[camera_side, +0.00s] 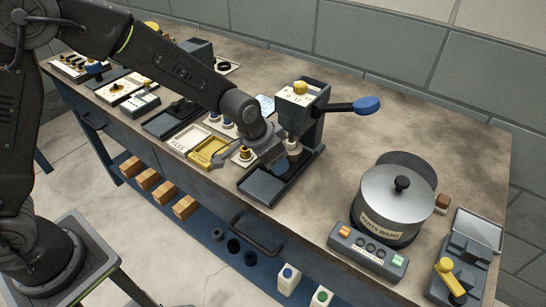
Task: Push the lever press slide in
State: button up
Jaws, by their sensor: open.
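The lever press (305,110) stands near the middle of the bench, with a yellow knob on its head and a blue-ended lever (367,105) reaching right. Its dark slide (262,186) is a flat tray extending from the press base toward the bench's front edge. My gripper (272,158) is open, close to the front of the press and above the slide. My wrist hides part of the press, and I cannot tell whether a finger touches the slide.
A yellow tray (207,152) and a pale PASS tray (187,138) lie left of the slide. The lidded PARTS WASH pot (398,200) and a button box (367,252) stand to the right. A yellow-handled clamp (450,278) sits at the right front.

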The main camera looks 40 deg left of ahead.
grip_shut()
dwell(0.5)
